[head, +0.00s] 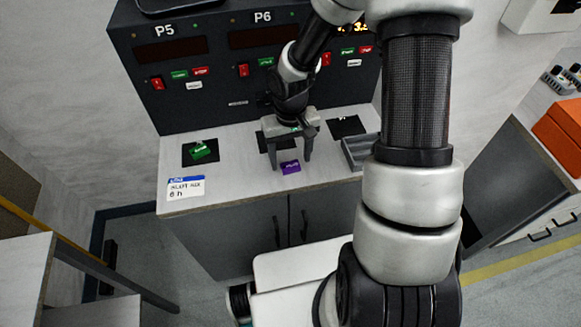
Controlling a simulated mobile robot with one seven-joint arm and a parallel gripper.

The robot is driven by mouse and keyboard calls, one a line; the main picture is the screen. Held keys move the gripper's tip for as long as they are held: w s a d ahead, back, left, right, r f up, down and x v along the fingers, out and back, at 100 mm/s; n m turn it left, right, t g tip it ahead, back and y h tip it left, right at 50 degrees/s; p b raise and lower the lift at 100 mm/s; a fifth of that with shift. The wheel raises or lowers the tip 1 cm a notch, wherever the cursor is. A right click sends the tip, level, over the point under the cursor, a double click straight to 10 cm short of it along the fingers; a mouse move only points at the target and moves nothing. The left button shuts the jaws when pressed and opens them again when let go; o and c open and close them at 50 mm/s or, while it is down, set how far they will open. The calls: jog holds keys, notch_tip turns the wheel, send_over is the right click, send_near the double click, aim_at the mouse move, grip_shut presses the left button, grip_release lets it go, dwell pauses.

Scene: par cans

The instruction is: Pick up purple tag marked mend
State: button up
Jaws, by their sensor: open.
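I cannot tell how high the fingertips are above the counter. The gripper body hides part of the middle black pad behind the tag.
A green tag (199,150) lies on the left black pad. A white label card (186,187) is at the counter's front left. A grey tray (360,150) stands right of the gripper. A dark panel (165,85) with displays and switches rises behind. An orange box (560,134) is far right.

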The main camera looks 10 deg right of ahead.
notch_tip(320, 180, down, 2)
jog(key=shift+f, duration=0.1)
jog(key=c, duration=1.1)
jog(key=shift+c, duration=0.2)
